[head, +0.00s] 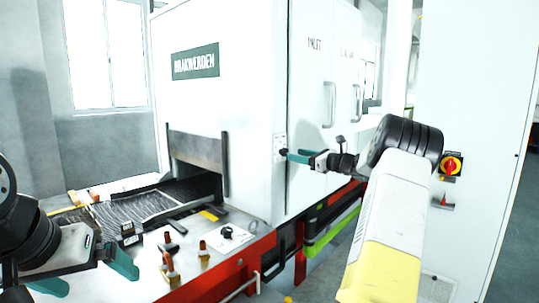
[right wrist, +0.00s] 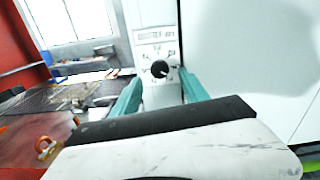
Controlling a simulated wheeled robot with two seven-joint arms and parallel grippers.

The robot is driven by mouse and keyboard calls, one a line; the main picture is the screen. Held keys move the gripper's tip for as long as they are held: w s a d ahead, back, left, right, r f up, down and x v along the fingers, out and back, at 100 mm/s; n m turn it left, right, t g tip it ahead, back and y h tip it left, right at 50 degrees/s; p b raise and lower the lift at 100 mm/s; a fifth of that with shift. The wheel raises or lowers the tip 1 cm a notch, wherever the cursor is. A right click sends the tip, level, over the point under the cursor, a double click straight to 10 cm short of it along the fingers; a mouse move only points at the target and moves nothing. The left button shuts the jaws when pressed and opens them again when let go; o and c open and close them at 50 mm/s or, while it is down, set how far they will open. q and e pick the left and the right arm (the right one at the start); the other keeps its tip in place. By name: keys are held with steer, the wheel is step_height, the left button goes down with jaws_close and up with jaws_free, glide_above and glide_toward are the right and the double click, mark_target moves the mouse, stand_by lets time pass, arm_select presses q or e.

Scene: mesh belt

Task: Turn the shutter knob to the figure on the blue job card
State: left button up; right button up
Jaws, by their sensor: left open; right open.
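The shutter knob (right wrist: 159,69) is a small round black dial with a white mark. It sits on a white panel with printed figures around it, too small to read surely. In the head view the panel (head: 280,144) is on the machine's front edge, partly behind my right gripper (head: 289,155). In the right wrist view my right gripper (right wrist: 160,78) is open, its teal fingers to either side below the knob; contact cannot be told. My left gripper (head: 100,284) is open and empty at the lower left, over the bench. I cannot make out a blue job card.
The white machine (head: 235,110) has a dark opening with a mesh belt (head: 135,207) leading in. A bench top (head: 195,262) before it carries another black knob (head: 227,232) and orange-brown items (head: 170,268).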

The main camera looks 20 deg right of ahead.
mark_target(283, 152)
steer(key=shift+x, duration=2.2)
jaws_close()
